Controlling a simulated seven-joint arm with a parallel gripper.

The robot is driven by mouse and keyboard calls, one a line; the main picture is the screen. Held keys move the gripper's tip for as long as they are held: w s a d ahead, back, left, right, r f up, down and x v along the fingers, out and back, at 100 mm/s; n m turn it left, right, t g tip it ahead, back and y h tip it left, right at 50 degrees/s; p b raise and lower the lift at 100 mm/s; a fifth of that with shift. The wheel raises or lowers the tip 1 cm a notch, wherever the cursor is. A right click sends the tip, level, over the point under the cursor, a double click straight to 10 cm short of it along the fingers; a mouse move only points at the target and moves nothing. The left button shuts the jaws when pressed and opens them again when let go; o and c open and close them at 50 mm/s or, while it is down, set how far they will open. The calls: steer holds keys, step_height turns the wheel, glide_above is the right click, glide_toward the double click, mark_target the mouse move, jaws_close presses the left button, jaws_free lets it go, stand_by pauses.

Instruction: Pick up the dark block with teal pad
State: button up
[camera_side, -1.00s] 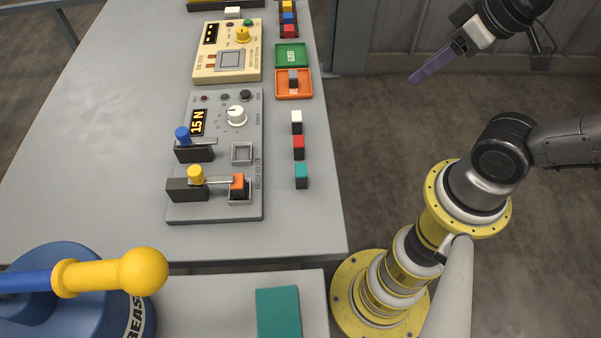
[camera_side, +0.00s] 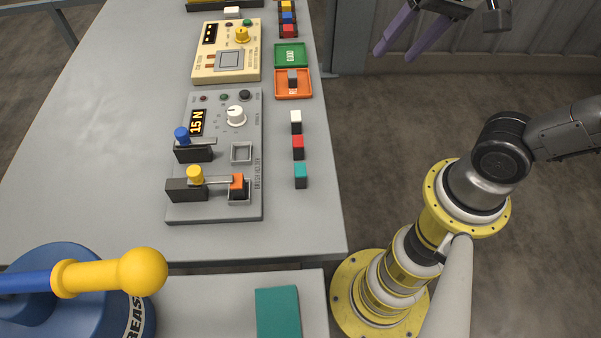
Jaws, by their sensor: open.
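The dark block with teal pad (camera_side: 301,176) stands on the grey table near its right edge. It is the nearest of a short row, with a red-topped block (camera_side: 298,147) and a white-topped block (camera_side: 296,122) behind it. My gripper (camera_side: 394,46) is at the upper right, beyond the table's right edge and well away from the blocks. Its two purple fingers are apart with nothing between them. The upper part of the gripper is cut off by the frame's top edge.
Left of the blocks is a grey panel (camera_side: 215,110) with levers and an orange-topped block (camera_side: 237,186). Behind the row are an orange tray (camera_side: 306,82) holding a block and a green tray (camera_side: 290,55). A blue drum with yellow handle (camera_side: 110,272) is at the lower left.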

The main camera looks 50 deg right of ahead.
steer(key=w+a+f+m+g, duration=0.3)
steer(key=w+a, duration=0.4)
steer(key=a, duration=0.1)
steer(key=n+g, duration=0.1)
steer(key=g, duration=0.1)
glide_toward(300, 169)
steer(key=f, duration=0.4)
steer(key=shift+s+f, duration=0.25)
steer(key=shift+s, duration=0.1)
steer(key=shift+a+f, duration=0.2)
steer(key=shift+f, duration=1.25)
steer(key=shift+a+f, duration=0.25)
steer(key=shift+f, duration=1.15)
jaws_close()
